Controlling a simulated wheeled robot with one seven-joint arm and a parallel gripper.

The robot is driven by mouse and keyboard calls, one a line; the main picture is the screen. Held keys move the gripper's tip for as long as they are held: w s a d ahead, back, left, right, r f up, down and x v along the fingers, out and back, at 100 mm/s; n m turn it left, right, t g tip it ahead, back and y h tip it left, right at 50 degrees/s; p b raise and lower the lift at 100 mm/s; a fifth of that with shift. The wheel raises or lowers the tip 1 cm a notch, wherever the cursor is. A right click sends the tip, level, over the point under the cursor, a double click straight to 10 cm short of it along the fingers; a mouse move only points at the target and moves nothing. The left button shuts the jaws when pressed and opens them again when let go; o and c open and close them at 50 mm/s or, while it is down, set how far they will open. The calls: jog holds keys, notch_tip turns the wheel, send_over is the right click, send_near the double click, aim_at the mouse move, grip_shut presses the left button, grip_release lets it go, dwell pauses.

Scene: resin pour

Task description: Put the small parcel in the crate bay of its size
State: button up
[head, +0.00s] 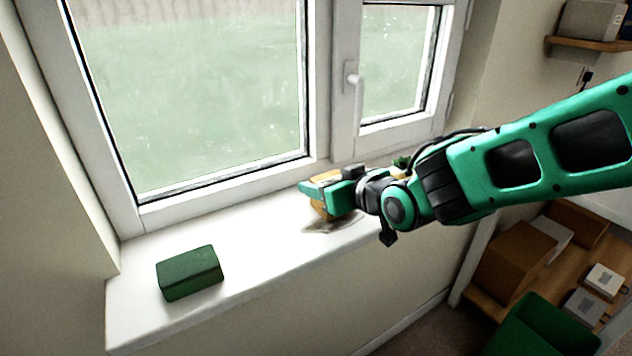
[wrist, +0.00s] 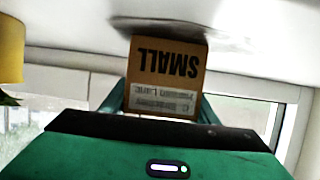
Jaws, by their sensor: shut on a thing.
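The small parcel is a tan box with "SMALL" printed on it, upside down in the wrist view (wrist: 166,68). In the head view the parcel (head: 319,207) is at the white window sill, partly hidden by the fingers. My gripper (head: 328,190) is shut on the parcel, with green fingers on either side of it. A shadow lies on the sill by the parcel; I cannot tell whether it touches the sill. A green open-topped container (head: 541,322) stands at lower right. I cannot make out any bays in it.
A dark green block (head: 189,273) lies on the sill's left part. A plant (head: 401,162) stands behind my arm, and its yellow pot (wrist: 10,50) shows in the wrist view. Cardboard boxes (head: 513,262) and small white boxes (head: 604,281) sit at right. The window (head: 200,90) borders the sill.

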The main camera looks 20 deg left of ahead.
jog(key=o, duration=1.2)
jog(key=shift+f, duration=0.1)
jog(key=v, duration=1.2)
jog(key=shift+d, duration=0.1)
